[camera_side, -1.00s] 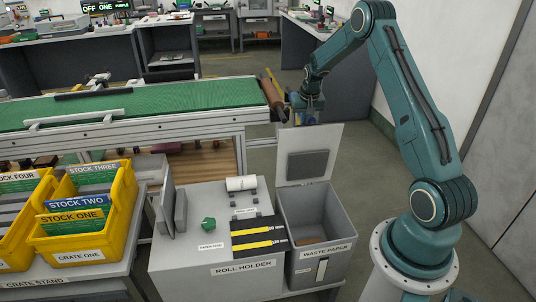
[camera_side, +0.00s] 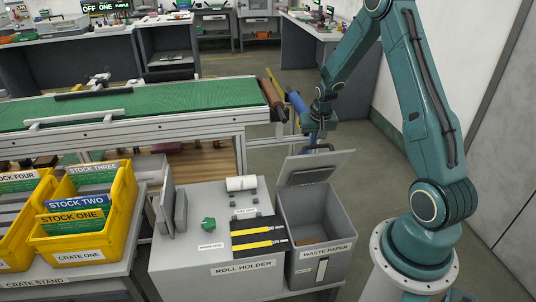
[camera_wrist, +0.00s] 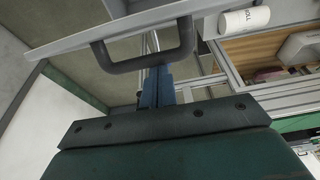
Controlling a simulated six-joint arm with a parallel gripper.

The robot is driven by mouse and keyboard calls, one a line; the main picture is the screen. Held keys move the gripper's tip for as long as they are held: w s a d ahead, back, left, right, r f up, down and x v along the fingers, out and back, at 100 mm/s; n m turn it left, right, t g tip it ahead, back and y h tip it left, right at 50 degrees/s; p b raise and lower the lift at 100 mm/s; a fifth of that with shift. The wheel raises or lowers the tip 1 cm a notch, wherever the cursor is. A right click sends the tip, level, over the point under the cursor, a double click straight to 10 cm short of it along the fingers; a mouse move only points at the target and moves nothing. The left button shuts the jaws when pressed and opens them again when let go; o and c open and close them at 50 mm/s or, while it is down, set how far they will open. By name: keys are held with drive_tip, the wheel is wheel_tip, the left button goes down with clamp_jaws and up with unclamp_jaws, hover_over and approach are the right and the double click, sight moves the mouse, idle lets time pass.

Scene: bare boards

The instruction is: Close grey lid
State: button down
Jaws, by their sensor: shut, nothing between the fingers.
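The roll holder cabinet (camera_side: 205,250) stands left of the bin, with a white roll (camera_side: 241,183) and a green knob (camera_side: 208,224) on top. The green conveyor (camera_side: 150,105) runs behind. Yellow crates (camera_side: 120,205) stand at left. Some brown matter (camera_side: 308,241) lies in the bin.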

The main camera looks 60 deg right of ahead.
drive_tip(key=s+a+f, duration=0.7)
drive_tip(key=f, duration=0.2)
drive_tip(key=s+a+f+t+h, duration=0.1)
drive_tip(key=s+a+f, duration=0.5)
drive_tip(key=f, duration=0.4)
drive_tip(key=shift+s+a+f, duration=0.3)
drive_tip(key=shift+s+a, duration=0.05)
drive_tip(key=shift+a, duration=0.05)
drive_tip(key=shift+d+r, duration=0.1)
drive_tip(key=shift+r, duration=0.1)
idle(0.6)
drive_tip(key=w+d+r+g+y, duration=0.1)
drive_tip(key=w+d+r, duration=0.2)
drive_tip(key=r, duration=0.4)
drive_tip(key=w+d+r, duration=0.4)
drive_tip(key=r, duration=0.3)
drive_tip(key=w+d+r, duration=0.6)
drive_tip(key=w+d, duration=0.3)
idle(0.9)
